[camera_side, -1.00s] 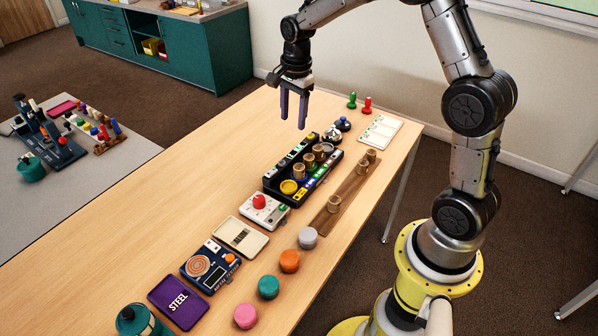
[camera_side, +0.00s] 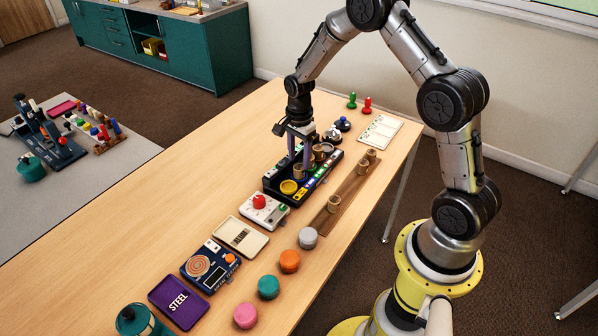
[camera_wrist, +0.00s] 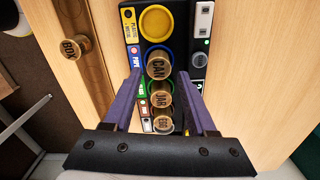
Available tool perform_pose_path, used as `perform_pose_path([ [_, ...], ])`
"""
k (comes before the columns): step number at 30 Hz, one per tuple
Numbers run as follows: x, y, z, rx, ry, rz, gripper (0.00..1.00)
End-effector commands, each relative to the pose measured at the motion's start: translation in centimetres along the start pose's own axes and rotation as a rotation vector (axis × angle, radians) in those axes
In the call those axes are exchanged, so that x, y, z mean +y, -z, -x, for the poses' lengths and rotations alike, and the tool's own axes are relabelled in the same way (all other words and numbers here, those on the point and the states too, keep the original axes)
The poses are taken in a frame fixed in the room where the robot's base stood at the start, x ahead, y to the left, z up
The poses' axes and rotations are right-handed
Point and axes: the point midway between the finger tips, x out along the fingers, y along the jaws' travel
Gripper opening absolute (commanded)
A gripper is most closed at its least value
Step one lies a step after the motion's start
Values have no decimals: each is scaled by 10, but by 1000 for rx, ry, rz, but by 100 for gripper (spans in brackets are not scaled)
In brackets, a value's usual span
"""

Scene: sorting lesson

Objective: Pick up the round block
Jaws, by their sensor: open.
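Several round wooden blocks with dark lettered tops stand in the black tray (camera_side: 268,199). In the wrist view one reads CAN (camera_wrist: 158,66), one reads JAR (camera_wrist: 162,95), and a third block (camera_wrist: 162,124), hard to read, is nearest the wrist. Another round block, reading BOX (camera_wrist: 72,48), stands on the wooden rail at left. My gripper (camera_wrist: 160,82) is open and pointed down over the tray, with its purple fingers on either side of the row, around the CAN and JAR blocks. In the side view my gripper (camera_side: 299,160) partly hides these blocks. Contact cannot be told.
The wooden rail (camera_side: 348,188) with several round blocks lies right of the tray. A yellow dish (camera_wrist: 157,22) sits at the tray's end. A white box with a red knob (camera_side: 262,208) stands in front. Coloured round pieces line the near edge. The table's left side is clear.

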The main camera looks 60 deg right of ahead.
Motion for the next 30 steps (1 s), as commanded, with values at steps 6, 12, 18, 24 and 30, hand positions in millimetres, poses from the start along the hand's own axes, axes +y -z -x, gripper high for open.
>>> perform_pose_path([
  [6,2,-2,-31,0,-3,0,57],
  [12,2,-2,-38,0,0,0,57],
  [18,2,-2,-38,0,0,0,46],
  [24,2,-2,-38,0,0,0,10],
  [30,2,-2,-38,0,0,0,0],
])
